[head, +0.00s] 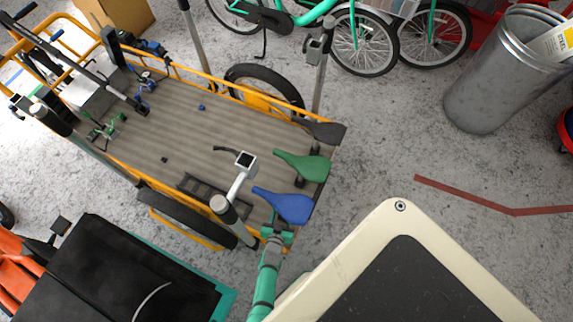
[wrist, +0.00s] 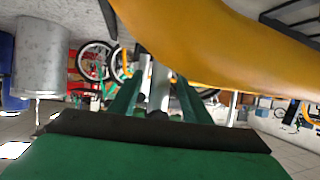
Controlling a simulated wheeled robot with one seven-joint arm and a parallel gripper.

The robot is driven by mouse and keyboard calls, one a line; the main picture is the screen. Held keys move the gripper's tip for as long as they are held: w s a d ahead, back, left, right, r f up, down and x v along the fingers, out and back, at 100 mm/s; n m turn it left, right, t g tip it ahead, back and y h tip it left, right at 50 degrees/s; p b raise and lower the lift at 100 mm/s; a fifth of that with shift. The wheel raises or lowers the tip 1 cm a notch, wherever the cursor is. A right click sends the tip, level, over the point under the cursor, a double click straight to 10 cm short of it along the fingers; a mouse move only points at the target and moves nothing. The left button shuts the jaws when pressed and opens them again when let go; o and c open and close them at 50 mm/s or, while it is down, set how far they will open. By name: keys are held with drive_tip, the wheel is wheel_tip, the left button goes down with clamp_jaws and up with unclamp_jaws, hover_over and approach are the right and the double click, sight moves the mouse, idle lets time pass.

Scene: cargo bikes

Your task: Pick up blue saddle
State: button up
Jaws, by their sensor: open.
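The blue saddle (head: 285,205) lies on the right end of a ribbed grey cargo bed (head: 190,130) in the head view, its narrow nose pointing left. My green gripper (head: 277,234) is just below the saddle in that view, at the bed's near right corner. In the wrist view the green fingers of my gripper (wrist: 157,95) are spread apart, with a pale post between or behind them. I cannot tell whether the gripper touches the bed frame. I cannot make out the blue saddle in the wrist view.
A green saddle (head: 303,165) and a dark saddle (head: 322,131) lie beyond the blue one. A grey post (head: 229,209) stands left of it. A yellow tube (wrist: 215,45) crosses close over the wrist view. A metal bin (head: 500,75) stands at upper right; floor between is clear.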

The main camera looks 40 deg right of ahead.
clamp_jaws()
drive_tip(key=shift+r, duration=0.1)
drive_tip(key=shift+r, duration=10)
